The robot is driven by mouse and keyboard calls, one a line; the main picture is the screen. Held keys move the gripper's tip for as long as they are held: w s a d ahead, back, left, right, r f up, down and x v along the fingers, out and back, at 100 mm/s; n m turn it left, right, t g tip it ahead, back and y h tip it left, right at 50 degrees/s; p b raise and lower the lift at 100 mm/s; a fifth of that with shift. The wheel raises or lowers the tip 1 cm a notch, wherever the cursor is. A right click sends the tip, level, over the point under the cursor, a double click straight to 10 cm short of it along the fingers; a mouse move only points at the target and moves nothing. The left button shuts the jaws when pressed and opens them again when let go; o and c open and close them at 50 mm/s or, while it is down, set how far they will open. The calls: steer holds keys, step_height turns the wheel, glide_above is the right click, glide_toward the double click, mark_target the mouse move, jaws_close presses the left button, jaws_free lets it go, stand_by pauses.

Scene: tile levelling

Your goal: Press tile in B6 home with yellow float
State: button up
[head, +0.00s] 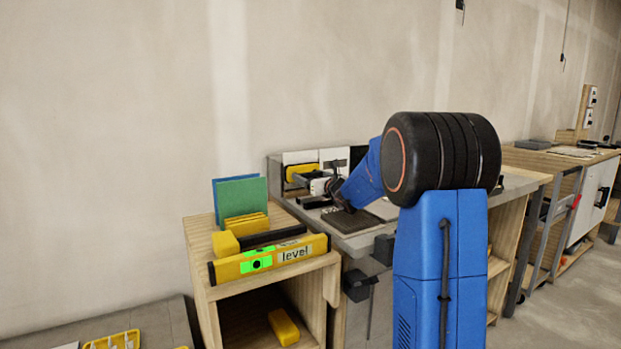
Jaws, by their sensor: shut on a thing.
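My gripper (309,181) is small and partly hidden in the head view, at the end of my blue arm over the grey workbench. It is shut on the yellow float (302,168), which stands upright against or close in front of the white tiles (300,157) at the back of the bench. I cannot tell whether the float touches a tile. Another white tile (335,154) shows to the right of the float. No B6 label is readable, and the seating of the tiles is too small to judge. My arm hides part of the bench and panel.
A wooden stand (202,251) at the left holds a yellow level (270,259), green and blue boards (240,196) and yellow pieces (247,223). A yellow block (284,327) lies in its lower shelf. A dark ribbed pad (350,221) lies on the bench near my arm.

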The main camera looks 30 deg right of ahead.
stand_by(0.3)
steer(key=shift+s+d, duration=0.1)
steer(key=shift+s, duration=3.4)
